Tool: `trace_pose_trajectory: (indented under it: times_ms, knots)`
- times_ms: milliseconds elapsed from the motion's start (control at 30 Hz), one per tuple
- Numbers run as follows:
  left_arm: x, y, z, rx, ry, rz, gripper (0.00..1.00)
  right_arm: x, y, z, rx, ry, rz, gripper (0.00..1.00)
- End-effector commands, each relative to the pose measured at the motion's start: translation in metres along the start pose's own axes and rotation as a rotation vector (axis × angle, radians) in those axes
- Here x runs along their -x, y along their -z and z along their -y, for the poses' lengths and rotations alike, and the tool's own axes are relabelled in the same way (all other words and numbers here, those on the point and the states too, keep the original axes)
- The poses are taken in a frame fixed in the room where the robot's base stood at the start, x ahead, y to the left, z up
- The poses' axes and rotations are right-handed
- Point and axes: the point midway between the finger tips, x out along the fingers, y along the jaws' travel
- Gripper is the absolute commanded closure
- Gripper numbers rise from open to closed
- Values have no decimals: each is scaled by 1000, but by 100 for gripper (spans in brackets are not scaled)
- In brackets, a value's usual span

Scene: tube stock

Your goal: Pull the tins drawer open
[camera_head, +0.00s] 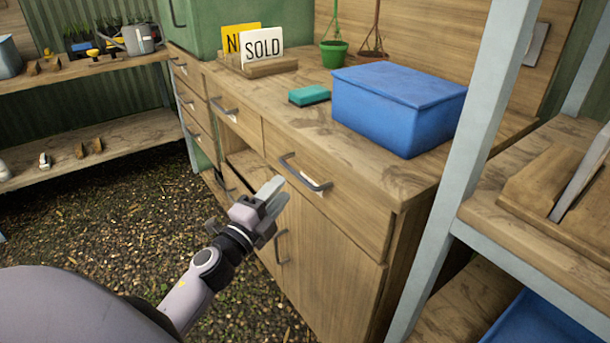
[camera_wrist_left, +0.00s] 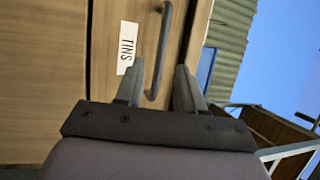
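The wooden tins drawer (camera_wrist_left: 145,20) fills much of the upper left wrist view, with a white TINS label (camera_wrist_left: 127,47) on its front. Its grey bar handle (camera_wrist_left: 162,50) runs lengthwise up that picture. My left gripper (camera_wrist_left: 162,75) is open, and the handle's lower end shows between its two fingers. I cannot tell whether they touch it. In the head view my left gripper (camera_head: 277,196) is in front of the wooden cabinet, just below and left of a drawer handle (camera_head: 305,172). No TINS label is readable there. My right gripper is not in view.
A blue box (camera_head: 398,108), a teal block (camera_head: 309,95) and a SOLD sign (camera_head: 263,48) stand on the worktop (camera_head: 285,118). A grey-framed rack (camera_head: 455,150) stands close on the right. A low door with a handle (camera_head: 280,247) is below. The gravel floor (camera_head: 110,215) is clear.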

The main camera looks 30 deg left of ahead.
Motion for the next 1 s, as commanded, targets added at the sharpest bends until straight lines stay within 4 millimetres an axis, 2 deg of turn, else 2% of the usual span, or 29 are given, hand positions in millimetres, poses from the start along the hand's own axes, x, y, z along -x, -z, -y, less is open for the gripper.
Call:
trace_pose_trajectory:
  times_ms: [533,700,967,1000]
  knots:
    - [-61,0,1,2,1,0,62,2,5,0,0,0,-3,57]
    - [-69,0,0,2,0,0,62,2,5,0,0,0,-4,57]
    - [-70,0,0,2,-1,0,62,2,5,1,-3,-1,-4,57]
    - [-70,0,0,2,-1,0,65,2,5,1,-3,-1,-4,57]
